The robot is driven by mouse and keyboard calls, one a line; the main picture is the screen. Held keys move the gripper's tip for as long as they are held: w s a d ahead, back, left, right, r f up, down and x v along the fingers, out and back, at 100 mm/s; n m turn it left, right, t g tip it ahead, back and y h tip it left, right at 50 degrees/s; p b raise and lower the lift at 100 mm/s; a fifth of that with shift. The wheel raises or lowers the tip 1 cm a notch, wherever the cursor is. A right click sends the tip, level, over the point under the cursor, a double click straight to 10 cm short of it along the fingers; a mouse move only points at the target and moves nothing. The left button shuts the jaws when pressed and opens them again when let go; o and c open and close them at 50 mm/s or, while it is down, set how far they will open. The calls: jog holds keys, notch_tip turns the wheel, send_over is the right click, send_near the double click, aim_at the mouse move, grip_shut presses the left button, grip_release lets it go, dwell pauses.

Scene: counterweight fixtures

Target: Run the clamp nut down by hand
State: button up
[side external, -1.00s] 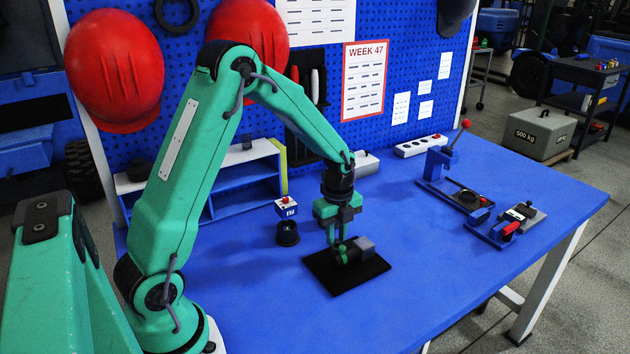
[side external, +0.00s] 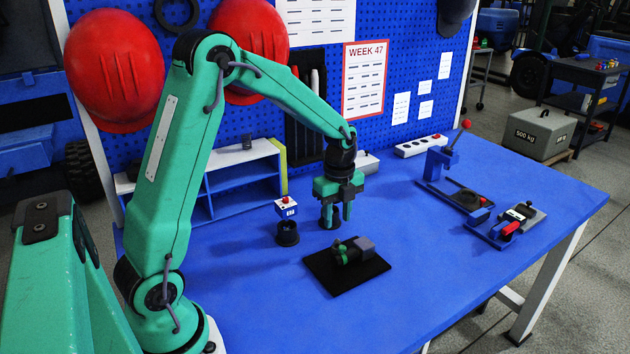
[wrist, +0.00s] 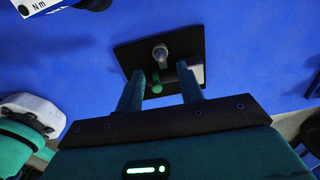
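A small clamp fixture sits on a black plate (side external: 338,286) on the blue table. It has a green knob-like part (side external: 341,254) at its left and a grey block (side external: 365,247) at its right. In the wrist view a grey round-ended stud (wrist: 159,53) stands out beside the green part (wrist: 156,84). I cannot tell which part is the clamp nut. My gripper (side external: 337,221) hangs above and behind the fixture, clear of it. Its two fingers are apart, with nothing between them in the wrist view (wrist: 161,76).
A black cup (side external: 287,234) and a white-and-blue box with a red button (side external: 286,206) stand left of my gripper. A blue shelf (side external: 240,176) is behind them. Blue-and-black fixtures (side external: 455,190) stand at the right. The table front is clear.

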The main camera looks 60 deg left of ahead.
jog(key=shift+r, duration=0.95)
jog(key=shift+r, duration=0.1)
